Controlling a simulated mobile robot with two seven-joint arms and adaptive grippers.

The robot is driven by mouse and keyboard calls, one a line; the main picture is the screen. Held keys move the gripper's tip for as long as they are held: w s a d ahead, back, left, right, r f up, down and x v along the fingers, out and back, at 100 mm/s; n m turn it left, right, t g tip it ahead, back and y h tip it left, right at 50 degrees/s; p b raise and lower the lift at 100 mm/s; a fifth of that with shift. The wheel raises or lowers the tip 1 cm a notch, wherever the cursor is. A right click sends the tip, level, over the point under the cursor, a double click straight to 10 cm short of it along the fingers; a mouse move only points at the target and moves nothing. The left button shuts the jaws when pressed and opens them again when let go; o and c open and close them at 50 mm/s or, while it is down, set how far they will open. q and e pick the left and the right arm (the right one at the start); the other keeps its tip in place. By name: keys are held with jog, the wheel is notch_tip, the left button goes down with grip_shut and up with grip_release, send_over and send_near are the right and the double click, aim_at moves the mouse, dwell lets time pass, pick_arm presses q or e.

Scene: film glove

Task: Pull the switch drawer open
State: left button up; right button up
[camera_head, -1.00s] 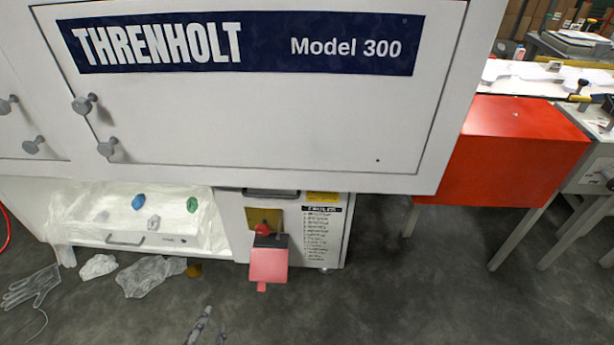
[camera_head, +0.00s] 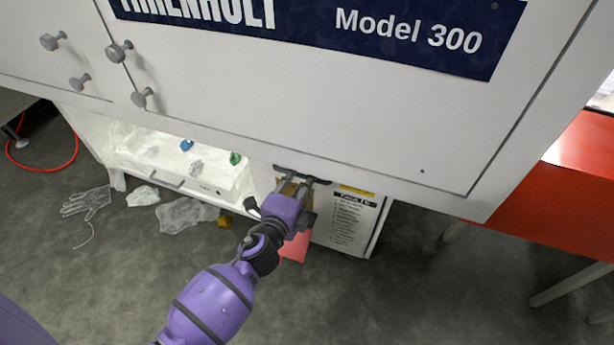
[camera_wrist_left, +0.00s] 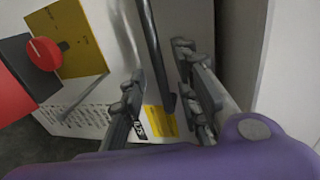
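The switch drawer is the white unit under the big cabinet. Its front, in the left wrist view, carries a yellow plate (camera_wrist_left: 80,35) with a red knob (camera_wrist_left: 44,54) and a red flap (camera_wrist_left: 14,85); the flap hangs below my gripper in the head view (camera_head: 295,247). A dark bar handle (camera_wrist_left: 153,50) runs down the left wrist view. My left gripper (camera_head: 300,180) is at this handle, its fingers (camera_wrist_left: 158,75) open on either side of the bar, with gaps visible. In the head view my gripper covers most of the drawer front. My right gripper is not in view.
At left, a lit tray (camera_head: 225,190) holds small blue, green and grey pieces. Film gloves (camera_head: 185,214) lie on the floor. A red box (camera_head: 540,190) stands at right. Open floor (camera_head: 420,300) lies in front.

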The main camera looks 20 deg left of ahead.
pick_arm(q)
jog(key=shift+x, duration=1.5)
grip_shut()
